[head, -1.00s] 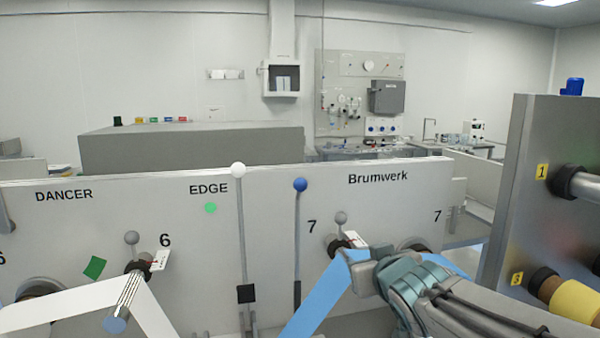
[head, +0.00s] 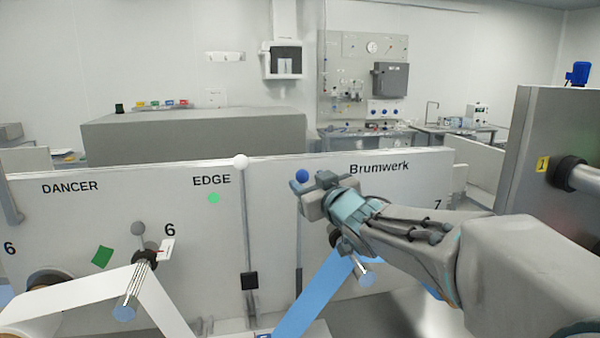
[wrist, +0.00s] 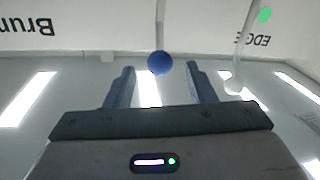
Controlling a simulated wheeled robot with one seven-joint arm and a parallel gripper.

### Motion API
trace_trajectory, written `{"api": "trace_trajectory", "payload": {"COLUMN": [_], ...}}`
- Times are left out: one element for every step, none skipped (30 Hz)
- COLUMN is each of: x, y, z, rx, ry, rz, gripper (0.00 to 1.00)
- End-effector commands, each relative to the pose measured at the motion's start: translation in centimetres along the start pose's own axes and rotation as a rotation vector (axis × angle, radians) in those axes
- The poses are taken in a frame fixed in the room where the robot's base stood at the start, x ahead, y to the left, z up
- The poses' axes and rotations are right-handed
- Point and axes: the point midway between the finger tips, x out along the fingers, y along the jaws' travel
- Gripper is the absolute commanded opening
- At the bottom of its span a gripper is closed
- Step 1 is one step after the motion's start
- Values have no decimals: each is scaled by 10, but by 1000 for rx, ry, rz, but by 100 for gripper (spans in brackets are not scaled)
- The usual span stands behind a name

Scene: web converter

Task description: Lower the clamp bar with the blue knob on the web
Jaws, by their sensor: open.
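The blue knob (head: 302,176) tops an upright grey bar (head: 299,240) in front of the white machine panel in the head view. My gripper (head: 310,188) is right at the knob's lower right in that view. In the wrist view, the blue knob (wrist: 160,63) lies between the two open fingers of my gripper (wrist: 159,80), near the fingertips, with a gap on each side. The blue web (head: 315,295) runs slanting below, over a metal roller (head: 365,275).
A second upright bar with a white knob (head: 240,161) stands left of the blue one, and the white knob also shows in the wrist view (wrist: 233,86). A white web (head: 75,295) runs at the left. A tall grey panel (head: 540,120) stands at the right.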

Motion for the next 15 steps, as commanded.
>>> {"api": "trace_trajectory", "payload": {"x": [10, 14, 21, 25, 30, 35, 39, 42, 46, 49, 52, 54, 56, 57, 59], "y": [0, 0, 0, 0, 0, 0, 0, 0, 0, 0, 0, 0, 0, 0, 0], "z": [0, -1, -1, -1, -1, 0, 0, -1, -1, 0, 0, -1, -1, 0, 0], "rx": [0, -1, -1, 0, 0, 0, 0, 0, 0, 0, -1, -1, -1, -1, -1], "ry": [-2, -2, -2, -2, -2, -2, -2, -1, -1, -2, -1, 0, 0, 0, -1], "rz": [-2, -2, -1, -1, -1, -1, -1, -1, -1, -1, -1, -1, -1, -1, -1], "gripper": [50, 50, 50, 50, 50, 50, 50, 50, 50, 50, 50, 50, 50, 50, 50]}}
